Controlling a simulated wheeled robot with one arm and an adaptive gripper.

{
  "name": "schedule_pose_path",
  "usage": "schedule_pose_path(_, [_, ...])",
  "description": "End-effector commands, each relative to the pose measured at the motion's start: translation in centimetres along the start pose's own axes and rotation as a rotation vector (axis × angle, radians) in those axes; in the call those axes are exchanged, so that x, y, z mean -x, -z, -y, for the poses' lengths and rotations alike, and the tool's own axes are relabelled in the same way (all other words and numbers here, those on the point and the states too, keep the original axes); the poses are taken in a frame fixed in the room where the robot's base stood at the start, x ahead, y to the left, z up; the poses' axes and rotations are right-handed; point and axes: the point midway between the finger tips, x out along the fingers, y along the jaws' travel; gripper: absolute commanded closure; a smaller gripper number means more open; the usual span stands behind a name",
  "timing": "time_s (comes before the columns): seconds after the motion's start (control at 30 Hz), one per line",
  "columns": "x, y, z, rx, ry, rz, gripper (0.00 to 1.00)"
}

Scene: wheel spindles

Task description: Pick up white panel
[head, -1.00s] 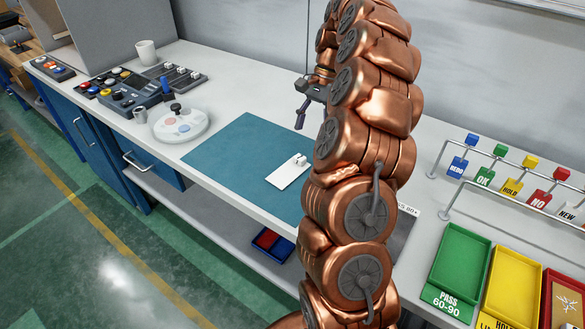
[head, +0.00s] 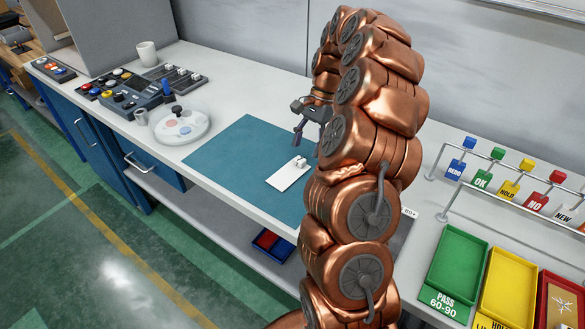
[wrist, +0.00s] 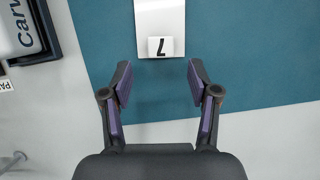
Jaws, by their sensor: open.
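The white panel (head: 287,177) lies flat on the teal mat (head: 238,153) in the head view. A small white block sits on its far end. In the wrist view the panel (wrist: 160,15) is at the top centre, and its block (wrist: 166,47) bears a black mark like a 7. My gripper (wrist: 158,85) is open, with its two dark, purple-padded fingers spread below the block and nothing between them. In the head view my gripper (head: 306,135) hangs above the far side of the mat, partly hidden by my arm.
A round white tray (head: 196,131) and a control box (head: 130,92) stand to the left. Tag rails and a green tray (head: 458,265) and a yellow tray (head: 508,285) are at the right. A dark holder with lettering (wrist: 28,30) lies left in the wrist view.

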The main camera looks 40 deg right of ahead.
Motion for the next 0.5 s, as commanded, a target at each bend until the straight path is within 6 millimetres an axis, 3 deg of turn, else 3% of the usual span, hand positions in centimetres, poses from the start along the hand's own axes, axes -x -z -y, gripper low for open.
schedule_pose_path(0.3, [-3.0, -0.4, 0.1, 0.001, -0.004, 0.003, 0.40])
schedule_pose_path(0.5, [-3.4, -0.3, 0.1, 0.001, -0.001, 0.000, 0.40])
